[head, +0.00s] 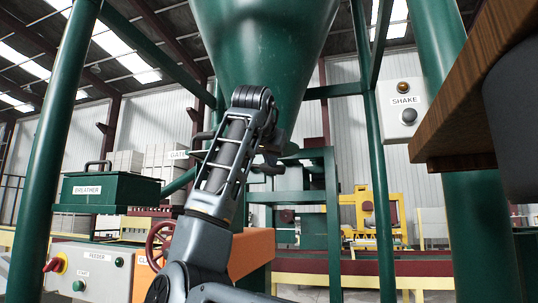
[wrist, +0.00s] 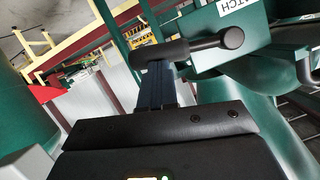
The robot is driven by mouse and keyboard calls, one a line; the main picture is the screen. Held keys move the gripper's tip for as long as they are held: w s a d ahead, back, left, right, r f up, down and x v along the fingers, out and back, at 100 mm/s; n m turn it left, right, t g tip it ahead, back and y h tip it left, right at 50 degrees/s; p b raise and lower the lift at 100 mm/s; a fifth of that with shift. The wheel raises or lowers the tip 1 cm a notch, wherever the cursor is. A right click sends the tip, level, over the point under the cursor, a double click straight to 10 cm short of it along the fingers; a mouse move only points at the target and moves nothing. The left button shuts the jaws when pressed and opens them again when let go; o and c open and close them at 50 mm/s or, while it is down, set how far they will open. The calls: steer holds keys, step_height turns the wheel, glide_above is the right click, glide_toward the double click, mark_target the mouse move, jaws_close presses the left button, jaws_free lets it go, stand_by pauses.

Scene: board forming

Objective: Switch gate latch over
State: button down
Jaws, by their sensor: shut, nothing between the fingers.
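In the wrist view, my gripper (wrist: 158,72) is shut and empty, its dark fingers side by side. Their tips meet the view of a black latch lever (wrist: 207,44), which has a thick grip at the left and a round knob at the right. I cannot tell whether the fingers touch it. The lever lies in front of a green box (wrist: 235,58) with a white label, partly cut off, ending in "TCH". In the head view, my arm hides most of the gripper and latch under the green hopper (head: 265,50). A "GATE" label (head: 178,154) shows left of my arm.
Green posts (head: 455,130) stand on both sides. A "SHAKE" button box (head: 402,108) and a wooden ledge (head: 465,90) are at the right.

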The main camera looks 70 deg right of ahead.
steer(key=shift+f+m+t+b, duration=0.4)
steer(key=shift+f+m, duration=0.4)
steer(key=shift+f, duration=0.2)
steer(key=shift+r, duration=0.15)
